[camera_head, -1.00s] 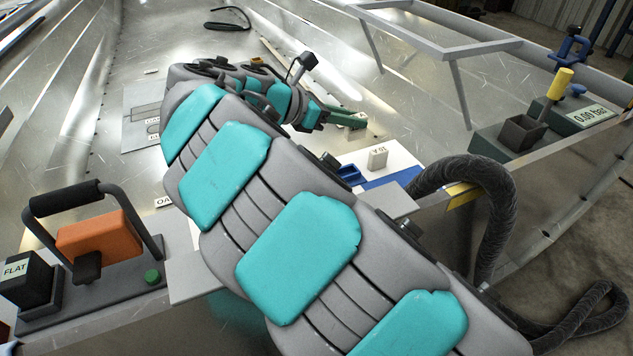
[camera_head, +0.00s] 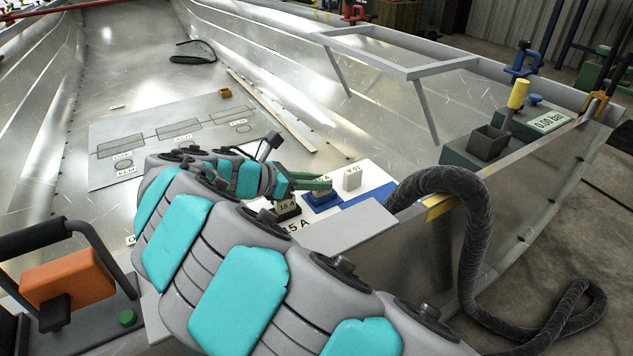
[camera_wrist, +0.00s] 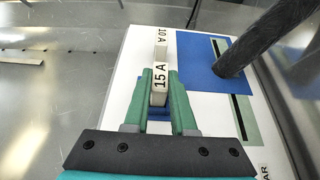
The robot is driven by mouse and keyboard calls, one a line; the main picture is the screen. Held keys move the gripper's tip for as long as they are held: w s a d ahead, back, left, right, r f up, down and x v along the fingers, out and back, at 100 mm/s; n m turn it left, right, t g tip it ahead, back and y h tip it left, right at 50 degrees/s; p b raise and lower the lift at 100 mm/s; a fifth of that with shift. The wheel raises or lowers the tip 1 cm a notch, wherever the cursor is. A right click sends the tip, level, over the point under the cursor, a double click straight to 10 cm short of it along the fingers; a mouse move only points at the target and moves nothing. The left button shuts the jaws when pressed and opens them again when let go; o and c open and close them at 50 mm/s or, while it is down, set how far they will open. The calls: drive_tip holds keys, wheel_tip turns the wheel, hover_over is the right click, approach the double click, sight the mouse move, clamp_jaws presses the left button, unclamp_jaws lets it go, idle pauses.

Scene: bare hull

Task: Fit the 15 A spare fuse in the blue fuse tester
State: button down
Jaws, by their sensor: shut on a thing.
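My gripper (camera_wrist: 159,88) is shut on a white fuse marked 15 A (camera_wrist: 159,76), seen between its green fingertips in the wrist view. In the head view my gripper (camera_head: 322,184) is at a small raised blue block (camera_head: 322,201), which looks like the blue fuse tester. Blue also shows between the fingers below the fuse in the wrist view (camera_wrist: 157,113). I cannot tell whether the fuse is in the block or just above it; its lower end is hidden. A white 10 A fuse (camera_head: 352,178) stands upright beyond the fingers; it also shows in the wrist view (camera_wrist: 160,52).
A dark block labelled 15 A (camera_head: 285,209) stands left of the blue block on the white board (camera_head: 379,174). A flat blue panel (camera_wrist: 201,70) and a green slotted panel (camera_wrist: 241,128) lie to the right. A thick black hose (camera_head: 440,185) arches close by.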

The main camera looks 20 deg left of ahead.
drive_tip(key=c, duration=0.7)
unclamp_jaws()
drive_tip(key=shift+f, duration=0.1)
drive_tip(key=shift+c, duration=0.2)
drive_tip(key=shift+a+r, duration=0.1)
drive_tip(key=shift+r, duration=0.1)
drive_tip(key=p+v, duration=0.1)
drive_tip(key=v, duration=1.1)
drive_tip(key=shift+f, duration=0.1)
